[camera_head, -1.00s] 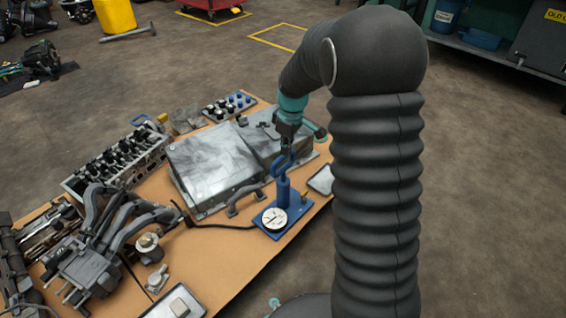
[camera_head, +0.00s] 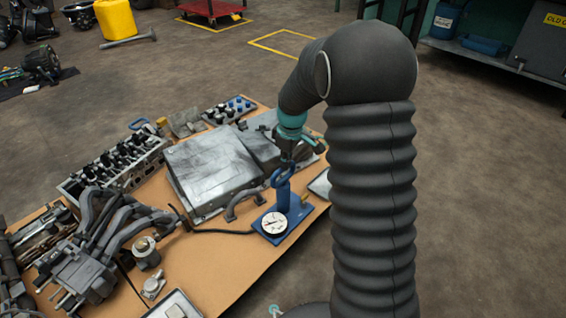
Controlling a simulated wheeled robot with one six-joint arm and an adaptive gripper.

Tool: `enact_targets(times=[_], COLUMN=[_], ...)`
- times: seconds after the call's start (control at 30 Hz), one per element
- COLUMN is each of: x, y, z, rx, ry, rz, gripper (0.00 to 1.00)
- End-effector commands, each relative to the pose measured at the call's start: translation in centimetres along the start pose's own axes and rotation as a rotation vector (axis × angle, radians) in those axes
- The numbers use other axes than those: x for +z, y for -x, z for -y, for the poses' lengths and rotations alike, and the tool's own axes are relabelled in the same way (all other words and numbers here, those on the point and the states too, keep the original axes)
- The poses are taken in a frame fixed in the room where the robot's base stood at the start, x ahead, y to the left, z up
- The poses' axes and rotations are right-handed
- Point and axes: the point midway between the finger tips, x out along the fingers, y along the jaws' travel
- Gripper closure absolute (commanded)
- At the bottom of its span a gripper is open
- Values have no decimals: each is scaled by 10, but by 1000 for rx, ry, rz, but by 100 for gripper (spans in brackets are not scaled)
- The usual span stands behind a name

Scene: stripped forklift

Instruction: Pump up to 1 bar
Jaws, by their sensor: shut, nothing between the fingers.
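A small blue hand pump stands on the near right part of the workbench, with an upright blue cylinder (camera_head: 283,197) on a flat blue base. Its blue loop handle (camera_head: 282,176) is at the top of the cylinder. A round white dial gauge (camera_head: 274,222) sits on the base's front left; its needle is too small to read. My gripper (camera_head: 286,157) is shut and points down at the handle's top. It is empty. Whether its fingertips touch the handle I cannot tell. A thin black hose (camera_head: 222,231) runs left from the pump.
A grey metal cover (camera_head: 212,168) lies behind the pump. An engine head (camera_head: 115,162) and a pipe manifold (camera_head: 100,245) fill the bench's left. Bare bench top (camera_head: 225,262) lies front left of the pump.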

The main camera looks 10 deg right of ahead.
Motion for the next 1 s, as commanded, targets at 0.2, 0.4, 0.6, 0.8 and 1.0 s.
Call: enact_targets(times=[0.2,0.4,0.6,0.8,1.0], x=[1,15,31,30,29], y=[-5,2,8,8,20], z=[0,0,0,0,0], rx=[-2,-2,-2,-1,0], ry=[0,-4,-2,0,0], rz=[2,2,2,1,0], gripper=[100,100,100,100,100])
